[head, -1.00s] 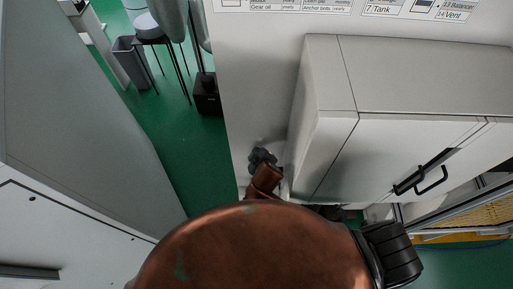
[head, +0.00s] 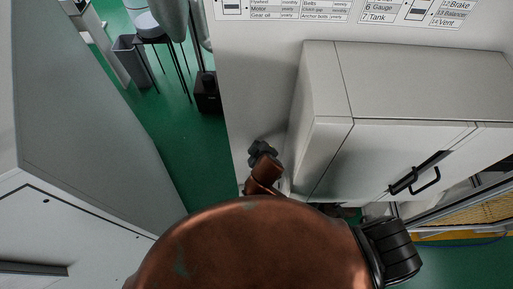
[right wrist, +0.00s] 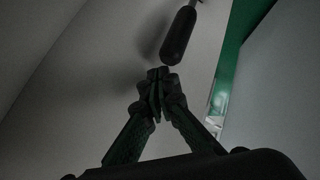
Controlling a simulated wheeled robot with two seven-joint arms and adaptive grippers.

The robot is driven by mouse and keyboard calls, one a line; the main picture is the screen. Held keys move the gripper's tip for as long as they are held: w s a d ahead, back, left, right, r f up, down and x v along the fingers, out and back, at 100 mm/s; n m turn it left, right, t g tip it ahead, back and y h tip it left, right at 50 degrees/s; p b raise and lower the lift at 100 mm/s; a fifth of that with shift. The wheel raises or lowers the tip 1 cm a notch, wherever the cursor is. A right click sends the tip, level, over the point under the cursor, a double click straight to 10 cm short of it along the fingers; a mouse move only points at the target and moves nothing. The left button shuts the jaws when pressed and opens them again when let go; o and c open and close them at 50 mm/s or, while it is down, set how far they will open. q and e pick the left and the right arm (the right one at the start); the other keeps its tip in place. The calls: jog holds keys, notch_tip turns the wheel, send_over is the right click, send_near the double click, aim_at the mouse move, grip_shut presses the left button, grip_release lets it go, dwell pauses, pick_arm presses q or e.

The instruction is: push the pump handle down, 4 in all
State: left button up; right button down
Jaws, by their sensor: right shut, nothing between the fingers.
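In the right wrist view a dark rounded handle (right wrist: 180,38) on a thin rod hangs in at the top; it looks like the pump handle. My right gripper (right wrist: 160,74) is shut and empty, its fingertips just below and left of the handle's lower end in the picture. A narrow gap seems to show between them; the depth is hard to judge. In the head view my right gripper (head: 262,150) is small and dark, against the pale wall panel beside the cabinet. I cannot make out the handle there. My left gripper is out of view.
A grey cabinet (head: 410,80) with a black door handle (head: 425,183) stands right of the right gripper. A labelled panel (head: 350,12) is behind. Green floor (head: 180,150), a bin (head: 128,47) and a stool (head: 155,35) lie to the left. My copper arm link hides the lower middle.

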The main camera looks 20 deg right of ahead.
jog(key=shift+r, duration=0.3)
jog(key=shift+r, duration=2.5)
jog(key=shift+s, duration=0.1)
